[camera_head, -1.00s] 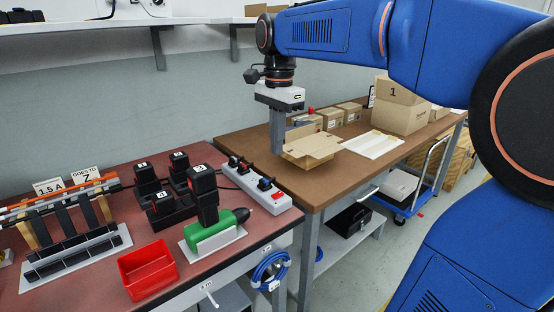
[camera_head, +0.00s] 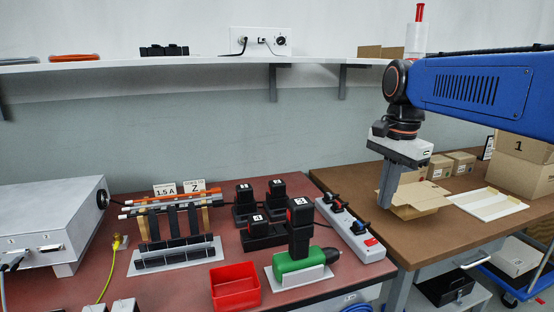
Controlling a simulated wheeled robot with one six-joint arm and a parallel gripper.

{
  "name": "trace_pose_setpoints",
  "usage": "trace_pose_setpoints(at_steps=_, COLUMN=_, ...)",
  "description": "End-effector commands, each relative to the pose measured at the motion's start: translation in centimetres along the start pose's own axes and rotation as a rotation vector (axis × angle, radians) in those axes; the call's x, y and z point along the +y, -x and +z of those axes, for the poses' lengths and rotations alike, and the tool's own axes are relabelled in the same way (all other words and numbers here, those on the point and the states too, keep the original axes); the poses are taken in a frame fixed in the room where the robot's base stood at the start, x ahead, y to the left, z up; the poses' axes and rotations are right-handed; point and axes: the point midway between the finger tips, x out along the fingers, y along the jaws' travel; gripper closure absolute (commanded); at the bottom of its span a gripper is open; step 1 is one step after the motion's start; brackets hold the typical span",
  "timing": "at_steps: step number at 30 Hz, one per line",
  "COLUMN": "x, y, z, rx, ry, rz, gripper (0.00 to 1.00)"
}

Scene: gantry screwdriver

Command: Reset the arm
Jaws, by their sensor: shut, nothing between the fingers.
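My gripper (camera_head: 388,190) hangs from my blue arm at the right of the head view, pointing down. It is shut and empty. It is in front of or above an open cardboard box (camera_head: 418,198) on the brown bench; I cannot tell whether it touches the box. A green screwdriver (camera_head: 300,262) with a black battery marked with a number lies in a light grey cradle on the red bench, left of my gripper.
A red bin (camera_head: 235,286), battery chargers (camera_head: 262,232), a power strip (camera_head: 352,230) and a rod rack (camera_head: 175,252) stand on the red bench. A grey metal box (camera_head: 50,225) is at left. A shelf (camera_head: 200,64) runs above. A white tray (camera_head: 487,204) lies at right.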

Motion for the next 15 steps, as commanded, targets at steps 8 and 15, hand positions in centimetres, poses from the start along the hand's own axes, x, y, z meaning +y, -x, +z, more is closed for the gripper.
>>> trace_pose_setpoints(at_steps=8, x=6.9, y=-4.7, z=2.6, rx=0.08, ry=0.388, rz=-0.095, gripper=1.0)
trace_pose_setpoints(at_steps=15, x=12.2, y=-9.7, z=4.5, rx=0.181, ry=0.726, rz=-0.151, gripper=1.0)
